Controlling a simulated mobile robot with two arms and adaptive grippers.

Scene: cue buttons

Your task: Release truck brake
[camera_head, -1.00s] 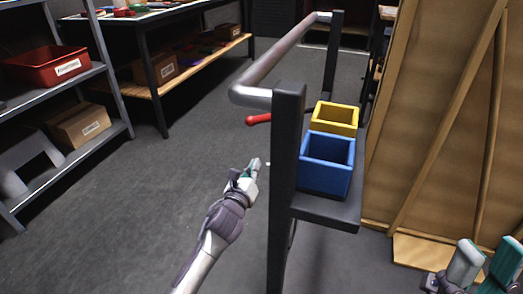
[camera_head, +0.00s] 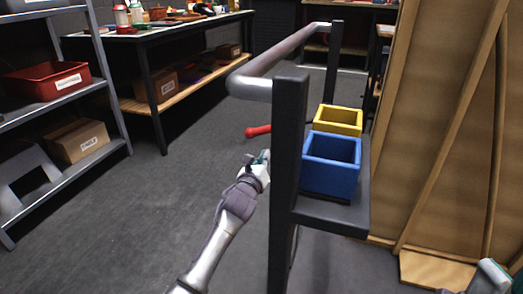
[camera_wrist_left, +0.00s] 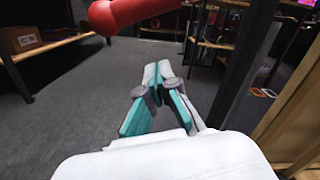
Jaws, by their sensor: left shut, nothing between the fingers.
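The truck is a dark-framed cart (camera_head: 287,180) with a grey tubular push handle (camera_head: 268,62). A red brake lever (camera_head: 258,131) sticks out on its left side below the handle. In the left wrist view the red lever (camera_wrist_left: 122,11) shows large at the top, above and left of the fingers. My left gripper (camera_head: 264,157) is shut and empty, just below the lever and left of the near post, apart from the lever. Its closed fingers show in the left wrist view (camera_wrist_left: 157,70). My right gripper (camera_head: 492,275) is cut off at the bottom right corner.
A blue bin (camera_head: 331,165) and a yellow bin (camera_head: 339,119) stand on the truck's shelf. A large wooden crate (camera_head: 440,120) is to the right. Metal shelving (camera_head: 108,75) and a workbench (camera_head: 155,110) stand left. The grey floor left of the truck is clear.

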